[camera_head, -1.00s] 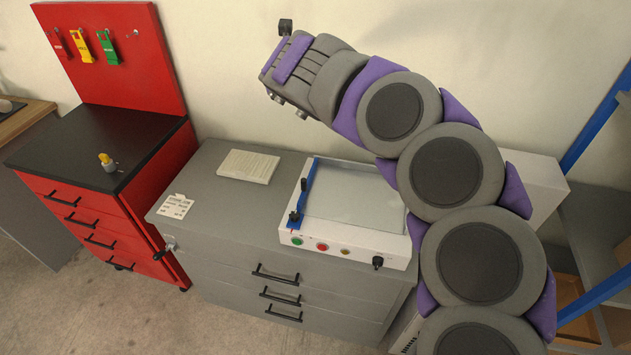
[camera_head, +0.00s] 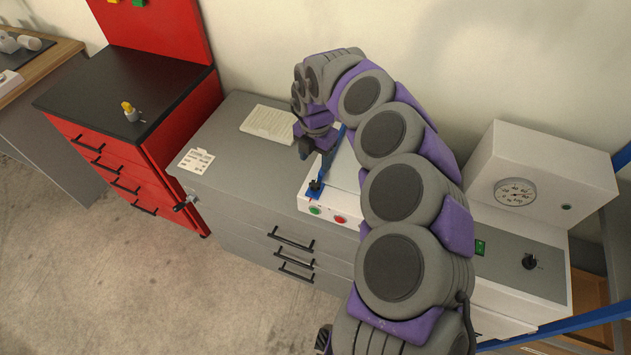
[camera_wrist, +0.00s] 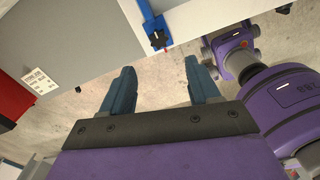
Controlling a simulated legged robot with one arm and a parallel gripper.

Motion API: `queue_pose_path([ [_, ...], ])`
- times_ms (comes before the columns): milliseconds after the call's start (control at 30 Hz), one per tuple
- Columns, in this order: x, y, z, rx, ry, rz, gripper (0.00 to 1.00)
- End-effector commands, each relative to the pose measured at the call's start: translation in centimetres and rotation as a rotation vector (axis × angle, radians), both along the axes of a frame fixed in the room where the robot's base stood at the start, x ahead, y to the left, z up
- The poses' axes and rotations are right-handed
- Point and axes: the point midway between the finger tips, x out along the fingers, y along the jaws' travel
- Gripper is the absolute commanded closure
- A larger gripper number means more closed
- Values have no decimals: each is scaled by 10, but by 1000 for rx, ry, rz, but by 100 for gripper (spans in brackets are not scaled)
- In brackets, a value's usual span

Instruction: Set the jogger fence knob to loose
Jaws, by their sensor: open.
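The white box former (camera_head: 345,212) sits on the grey cabinet, with a blue fence (camera_head: 332,165) along its left side. A black knob (camera_head: 316,186) stands on the front end of the blue fence. In the wrist view the same knob (camera_wrist: 159,40) shows at the end of the blue fence (camera_wrist: 150,14), with a small red mark beside it. My gripper (camera_head: 306,146) hangs above the left side of the machine, apart from the knob. In the wrist view my gripper (camera_wrist: 160,75) has its two blue fingers spread with nothing between them. My arm hides much of the machine.
A red cabinet (camera_head: 160,130) stands left. A white machine with a gauge (camera_head: 515,191) and black knob (camera_head: 529,261) stands right.

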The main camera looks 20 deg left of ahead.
Motion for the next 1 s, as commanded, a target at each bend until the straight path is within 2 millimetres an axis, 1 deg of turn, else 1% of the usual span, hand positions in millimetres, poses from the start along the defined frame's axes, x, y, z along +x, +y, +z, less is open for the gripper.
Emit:
queue_pose_path([
  [33,-1,0,-13,-4,2,1,39],
  [300,-1,0,-66,-5,3,0,39],
  [400,-1,-1,-82,-4,1,0,39],
  [500,0,-1,-94,0,-1,0,39],
  [700,0,-1,-106,1,-1,1,39],
  [1000,0,1,-108,-1,-2,2,39],
])
